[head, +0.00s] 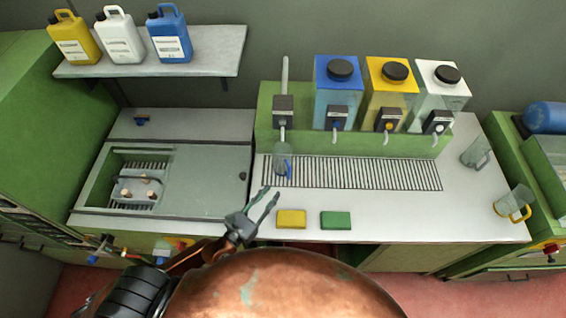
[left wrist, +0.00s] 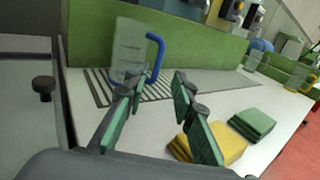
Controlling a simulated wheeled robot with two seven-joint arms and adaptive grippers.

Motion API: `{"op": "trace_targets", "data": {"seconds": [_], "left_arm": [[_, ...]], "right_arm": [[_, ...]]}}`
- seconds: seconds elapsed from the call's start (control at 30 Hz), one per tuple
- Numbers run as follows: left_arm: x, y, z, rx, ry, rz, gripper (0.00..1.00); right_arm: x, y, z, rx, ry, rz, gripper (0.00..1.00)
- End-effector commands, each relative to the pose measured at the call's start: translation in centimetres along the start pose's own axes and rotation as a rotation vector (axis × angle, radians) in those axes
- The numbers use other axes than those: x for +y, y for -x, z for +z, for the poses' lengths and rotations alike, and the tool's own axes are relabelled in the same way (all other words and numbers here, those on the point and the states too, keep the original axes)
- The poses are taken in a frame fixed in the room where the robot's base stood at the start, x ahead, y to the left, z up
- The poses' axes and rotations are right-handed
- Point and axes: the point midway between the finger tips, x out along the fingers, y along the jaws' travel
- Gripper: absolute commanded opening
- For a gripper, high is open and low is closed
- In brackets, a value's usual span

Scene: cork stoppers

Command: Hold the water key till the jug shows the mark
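A clear jug with a blue handle (head: 282,161) stands upright on the drain grate, below a grey pipe with a dark tap block (head: 283,109). I take this block to hold the water key; its lever is too small to make out. The jug also shows in the left wrist view (left wrist: 130,47), with faint marks on its wall; I cannot tell any water level. My left gripper (head: 265,202) is open and empty, in front of the jug and apart from it. Its green-padded fingers (left wrist: 157,88) are spread in the left wrist view. My right gripper is not in view.
A yellow sponge (head: 291,219) and a green sponge (head: 335,220) lie near the counter's front edge. Blue (head: 323,108), yellow (head: 377,107) and white (head: 424,108) dispensers stand behind the grate (head: 365,174). Two jugs (head: 475,153) (head: 510,206) stand right; a sink (head: 195,185) lies left.

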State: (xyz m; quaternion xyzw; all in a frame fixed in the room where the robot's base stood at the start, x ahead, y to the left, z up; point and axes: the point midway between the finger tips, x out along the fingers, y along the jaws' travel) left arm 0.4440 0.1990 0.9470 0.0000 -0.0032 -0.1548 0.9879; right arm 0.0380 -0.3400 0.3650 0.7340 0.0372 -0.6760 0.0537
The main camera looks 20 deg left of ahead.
Motion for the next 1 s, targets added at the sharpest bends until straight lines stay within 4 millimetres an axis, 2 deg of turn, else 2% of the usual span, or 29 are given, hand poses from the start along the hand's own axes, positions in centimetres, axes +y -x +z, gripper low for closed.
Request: {"op": "trace_targets", "data": {"seconds": [0.07, 0.3, 1.0], "left_arm": [[0.0, 0.0, 0.0, 0.0, 0.0, 0.0, 0.17], [0.0, 0.0, 0.0, 0.0, 0.0, 0.0, 0.0], [0.0, 0.0, 0.0, 0.0, 0.0, 0.0, 0.0]], "right_arm": [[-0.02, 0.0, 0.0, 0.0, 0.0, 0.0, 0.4], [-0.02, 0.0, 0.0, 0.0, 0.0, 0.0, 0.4], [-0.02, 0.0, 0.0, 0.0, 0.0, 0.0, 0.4]]}}
